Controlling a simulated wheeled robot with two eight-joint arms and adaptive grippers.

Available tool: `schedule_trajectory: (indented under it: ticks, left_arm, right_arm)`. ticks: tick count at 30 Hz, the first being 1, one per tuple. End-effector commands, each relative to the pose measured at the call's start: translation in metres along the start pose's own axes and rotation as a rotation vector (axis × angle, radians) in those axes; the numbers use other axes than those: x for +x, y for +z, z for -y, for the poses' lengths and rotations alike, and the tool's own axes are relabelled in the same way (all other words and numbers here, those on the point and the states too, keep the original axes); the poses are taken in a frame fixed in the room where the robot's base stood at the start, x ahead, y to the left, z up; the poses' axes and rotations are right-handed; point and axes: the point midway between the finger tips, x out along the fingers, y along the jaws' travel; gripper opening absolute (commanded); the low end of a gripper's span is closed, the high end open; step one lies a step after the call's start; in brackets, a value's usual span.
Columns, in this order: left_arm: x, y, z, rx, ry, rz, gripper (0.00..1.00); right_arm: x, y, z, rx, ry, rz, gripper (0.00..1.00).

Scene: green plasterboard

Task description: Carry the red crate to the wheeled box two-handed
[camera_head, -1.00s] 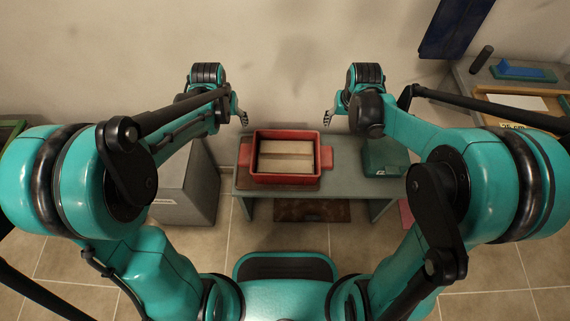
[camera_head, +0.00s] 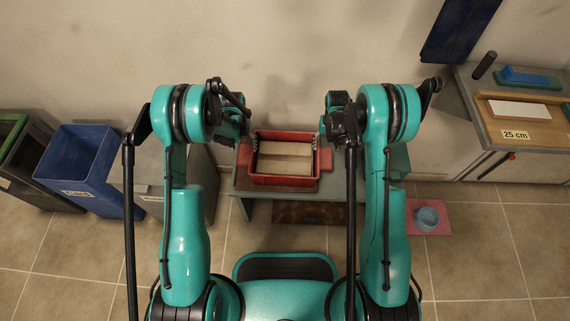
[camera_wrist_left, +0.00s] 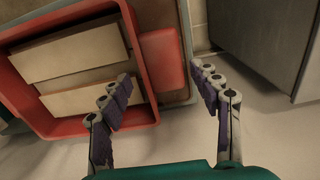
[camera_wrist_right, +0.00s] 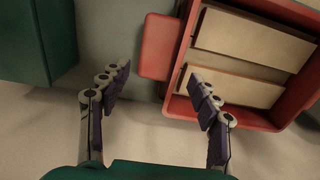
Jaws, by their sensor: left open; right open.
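The red crate (camera_head: 285,182) sits on a low grey-green bench (camera_head: 245,190), with two pale brown boards or boxes (camera_head: 285,158) inside. It has a red tab on each side. My left gripper (camera_head: 243,140) is open at the crate's left side; in the left wrist view its fingers (camera_wrist_left: 165,90) lie either side of the left tab (camera_wrist_left: 163,58). My right gripper (camera_head: 322,140) is open at the right side; in the right wrist view its fingers (camera_wrist_right: 158,90) lie either side of the right tab (camera_wrist_right: 158,46). Contact cannot be told. I cannot identify the wheeled box.
A grey cabinet (camera_head: 150,170) and a blue bin (camera_head: 72,165) stand left. A green box (camera_head: 400,160) is partly hidden at the bench's right end. A workbench (camera_head: 490,125) stands right. A blue bowl (camera_head: 428,217) rests on a pink mat; floor is clear around it.

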Motion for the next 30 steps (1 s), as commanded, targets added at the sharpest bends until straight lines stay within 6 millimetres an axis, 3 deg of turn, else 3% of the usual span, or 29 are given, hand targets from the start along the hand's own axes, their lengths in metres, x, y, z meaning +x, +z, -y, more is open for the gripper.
schedule_trajectory:
  ticks: [16, 29, 30]
  left_arm:
    - [0.068, -0.001, 0.0, 0.0, 0.0, -0.001, 0.63]
    - [0.077, 0.0, 0.0, 0.0, 0.0, -0.001, 0.63]
    - [0.077, 0.0, 0.0, 0.0, 0.0, -0.001, 0.55]
  right_arm:
    - [0.068, -0.001, 0.0, 0.0, 0.0, -0.001, 0.62]
    - [0.077, 0.0, 0.0, 0.0, 0.0, -0.001, 0.62]
    - [0.077, 0.0, 0.0, 0.0, 0.0, -0.001, 0.55]
